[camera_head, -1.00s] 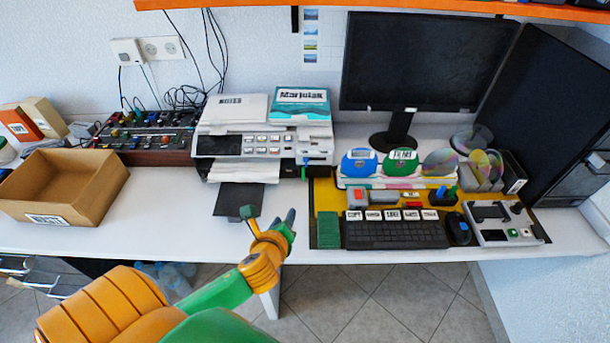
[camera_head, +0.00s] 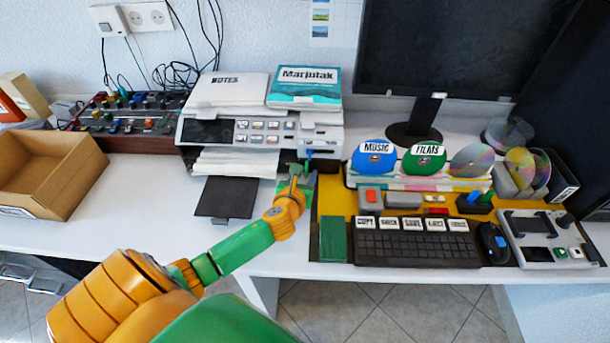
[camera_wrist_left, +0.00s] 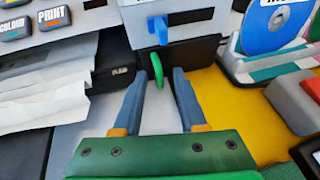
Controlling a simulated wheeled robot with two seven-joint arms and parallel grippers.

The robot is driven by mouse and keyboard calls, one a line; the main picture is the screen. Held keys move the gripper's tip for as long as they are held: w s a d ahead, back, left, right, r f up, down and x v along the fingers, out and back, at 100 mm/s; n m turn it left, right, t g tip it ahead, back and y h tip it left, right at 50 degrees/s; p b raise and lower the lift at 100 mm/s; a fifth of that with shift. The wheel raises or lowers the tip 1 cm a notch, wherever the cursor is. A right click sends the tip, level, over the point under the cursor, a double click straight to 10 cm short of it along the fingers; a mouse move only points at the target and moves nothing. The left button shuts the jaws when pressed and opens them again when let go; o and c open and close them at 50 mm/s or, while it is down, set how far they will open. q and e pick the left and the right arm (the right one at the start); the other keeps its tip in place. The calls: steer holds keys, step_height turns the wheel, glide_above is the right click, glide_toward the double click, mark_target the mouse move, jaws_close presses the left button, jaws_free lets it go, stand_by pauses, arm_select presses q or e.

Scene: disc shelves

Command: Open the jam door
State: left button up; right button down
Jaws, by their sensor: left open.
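The printer (camera_head: 230,130) stands at the back of the desk. On the right of its front a blue lever (camera_head: 308,154) sticks out; it also shows in the left wrist view (camera_wrist_left: 157,28). Below it, a green hook-like handle (camera_wrist_left: 156,70) stands out from a dark front panel (camera_wrist_left: 185,53). I take this panel to be the jam door, and it looks shut. My left gripper (camera_head: 300,178) is open in front of the handle. In the left wrist view its fingertips (camera_wrist_left: 159,78) lie on either side of the handle; contact is not clear. My right gripper is out of view.
Papers (camera_wrist_left: 45,105) and a dark tray (camera_head: 226,197) jut from the printer left of my gripper. A yellow mat (camera_head: 335,203) with a keyboard (camera_head: 415,247) and a disc stand lies to the right. A cardboard box (camera_head: 85,180) stands far left.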

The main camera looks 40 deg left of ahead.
arm_select(q)
steer(key=shift+s+r, duration=0.1)
steer(key=shift+s, duration=0.05)
jaws_close()
stand_by(1.1)
